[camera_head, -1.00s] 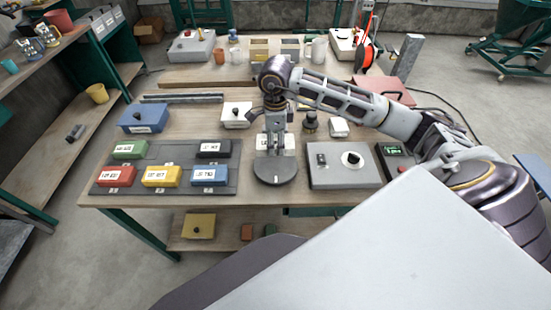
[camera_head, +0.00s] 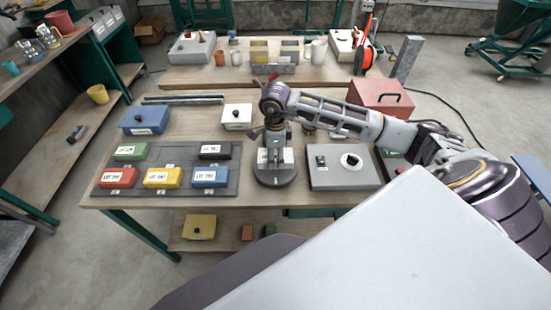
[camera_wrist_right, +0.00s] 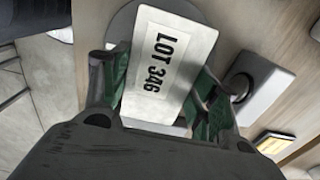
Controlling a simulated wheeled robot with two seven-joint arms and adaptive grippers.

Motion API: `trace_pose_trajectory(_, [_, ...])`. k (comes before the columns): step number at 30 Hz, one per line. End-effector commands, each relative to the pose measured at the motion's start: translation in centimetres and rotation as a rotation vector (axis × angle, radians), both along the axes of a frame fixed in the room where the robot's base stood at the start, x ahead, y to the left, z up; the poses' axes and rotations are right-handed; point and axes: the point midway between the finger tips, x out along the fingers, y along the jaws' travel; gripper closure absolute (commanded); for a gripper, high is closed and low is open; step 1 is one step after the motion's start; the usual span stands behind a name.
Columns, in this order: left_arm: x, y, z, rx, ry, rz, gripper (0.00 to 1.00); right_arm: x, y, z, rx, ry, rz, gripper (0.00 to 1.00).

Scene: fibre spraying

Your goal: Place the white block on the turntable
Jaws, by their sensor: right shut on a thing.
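The white block (camera_wrist_right: 158,72) carries a "LOT 346" label and is held between the green-padded fingers of my right gripper (camera_wrist_right: 165,88) in the right wrist view. In the head view my right gripper (camera_head: 274,143) points down over the turntable (camera_head: 275,181), a dark grey disc at the table's front edge. The block (camera_head: 287,155) shows there as a small pale patch over the disc. Part of the disc (camera_wrist_right: 122,24) shows behind the block in the wrist view. I cannot tell whether the block touches the disc. My left gripper is not in view.
A grey control box (camera_head: 343,174) with a dial stands close to the right of the turntable. A dark tray (camera_head: 135,190) with several coloured labelled blocks lies to the left. A white box (camera_head: 237,117) and blue box (camera_head: 145,119) stand behind.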

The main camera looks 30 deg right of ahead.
Motion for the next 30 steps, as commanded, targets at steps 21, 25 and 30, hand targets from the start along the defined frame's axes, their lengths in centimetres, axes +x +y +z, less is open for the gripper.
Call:
trace_pose_trajectory(21, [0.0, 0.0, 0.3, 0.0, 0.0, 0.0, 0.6, 0.0, 0.0, -2.7, 0.0, 0.0, -0.001, 0.82])
trace_pose_trajectory(25, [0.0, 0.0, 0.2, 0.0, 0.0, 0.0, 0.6, 0.0, 0.0, -2.8, 0.0, 0.001, -0.001, 0.31])
trace_pose_trajectory(30, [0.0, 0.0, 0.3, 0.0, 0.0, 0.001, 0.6, 0.0, 0.0, -2.8, 0.0, 0.001, -0.001, 0.18])
